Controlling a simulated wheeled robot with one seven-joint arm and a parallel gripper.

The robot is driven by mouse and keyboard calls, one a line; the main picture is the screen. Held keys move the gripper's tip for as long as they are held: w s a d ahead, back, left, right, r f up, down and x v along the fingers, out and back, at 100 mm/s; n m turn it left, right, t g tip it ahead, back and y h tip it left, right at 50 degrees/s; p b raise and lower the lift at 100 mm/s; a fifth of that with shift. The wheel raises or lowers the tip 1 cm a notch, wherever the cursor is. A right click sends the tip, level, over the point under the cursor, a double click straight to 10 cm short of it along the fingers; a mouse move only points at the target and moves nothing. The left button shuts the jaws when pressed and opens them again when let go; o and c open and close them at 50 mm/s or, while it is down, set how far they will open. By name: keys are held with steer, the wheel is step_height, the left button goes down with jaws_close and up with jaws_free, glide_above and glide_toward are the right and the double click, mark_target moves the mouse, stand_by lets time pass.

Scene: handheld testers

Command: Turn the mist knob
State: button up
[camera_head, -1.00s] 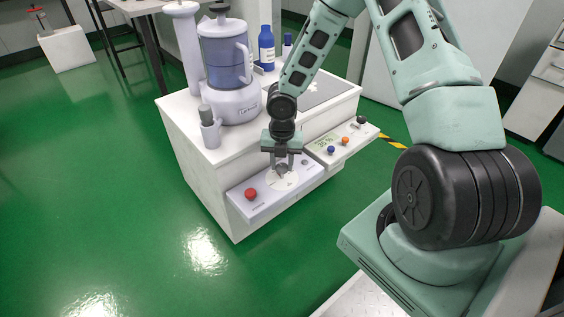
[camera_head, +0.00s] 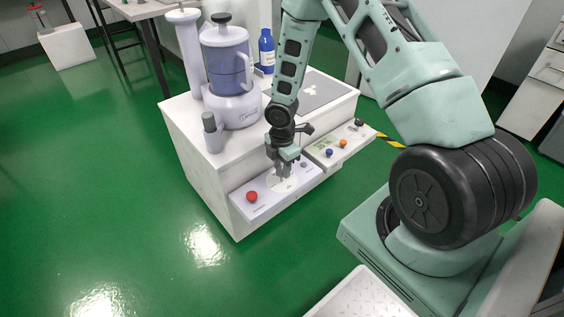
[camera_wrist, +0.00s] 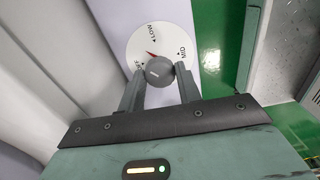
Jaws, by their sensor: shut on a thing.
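The mist knob is a dark grey round knob (camera_wrist: 159,71) on a white dial disc (camera_wrist: 140,45). LOW and MID are readable on the disc; another label left of the knob is partly hidden. A red pointer sticks out from the knob up and left, between that label and LOW. My gripper (camera_wrist: 160,80) is shut on the knob, one finger on each side. In the head view the dial disc (camera_head: 283,184) sits on the white front panel (camera_head: 262,208), with my gripper (camera_head: 283,171) over it and hiding most of the knob.
A red button (camera_head: 252,196) is left of the dial. A blender-like machine (camera_head: 228,75), a grey-capped bottle (camera_head: 212,135) and a blue bottle (camera_head: 266,50) stand on the white cabinet (camera_head: 180,125).

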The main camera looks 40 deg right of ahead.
mark_target(282, 170)
steer(key=m+p, duration=0.2)
steer(key=m, duration=0.2)
steer(key=shift+r, duration=0.1)
steer(key=shift+m+p, duration=0.95)
steer(key=shift+m, duration=0.95)
steer(key=o, duration=1)
step_height(282, 170, up, 17)
steer(key=p, duration=0.4)
steer(key=shift+p, duration=0.4)
